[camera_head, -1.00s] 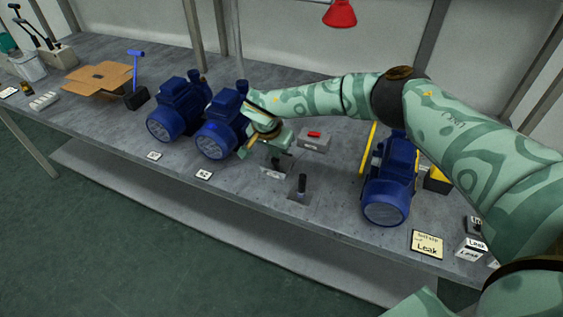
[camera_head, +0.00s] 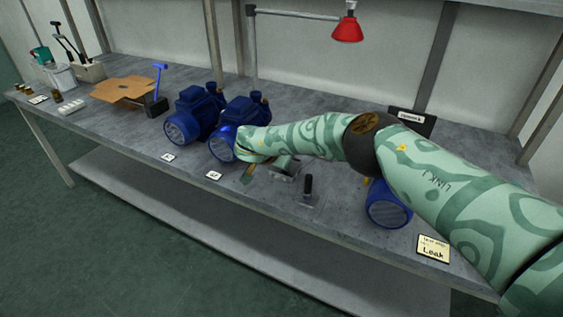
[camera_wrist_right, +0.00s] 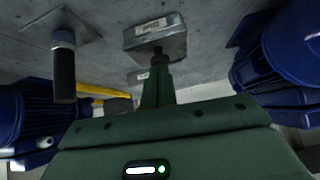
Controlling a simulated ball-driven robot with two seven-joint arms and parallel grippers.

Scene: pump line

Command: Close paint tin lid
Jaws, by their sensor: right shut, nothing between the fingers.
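No object is clearly recognisable as a paint tin. A pale grey, open-looking bucket (camera_head: 62,76) at the far left end of the bench is the nearest to one; I cannot tell whether it has a lid. My right gripper (camera_wrist_right: 157,62) is shut and empty, beside a grey labelled block (camera_wrist_right: 155,37) in the right wrist view; I cannot tell whether they touch. In the head view the gripper is mostly hidden by my right arm, over the middle of the bench, far from the bucket. My left gripper is not in view.
Two blue pumps (camera_head: 194,111) (camera_head: 228,146) stand left of my right arm, another (camera_head: 386,205) partly behind it. A black upright handle (camera_head: 308,187) is near the front edge. An opened cardboard box (camera_head: 122,91) lies left. A red lamp (camera_head: 347,29) hangs above.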

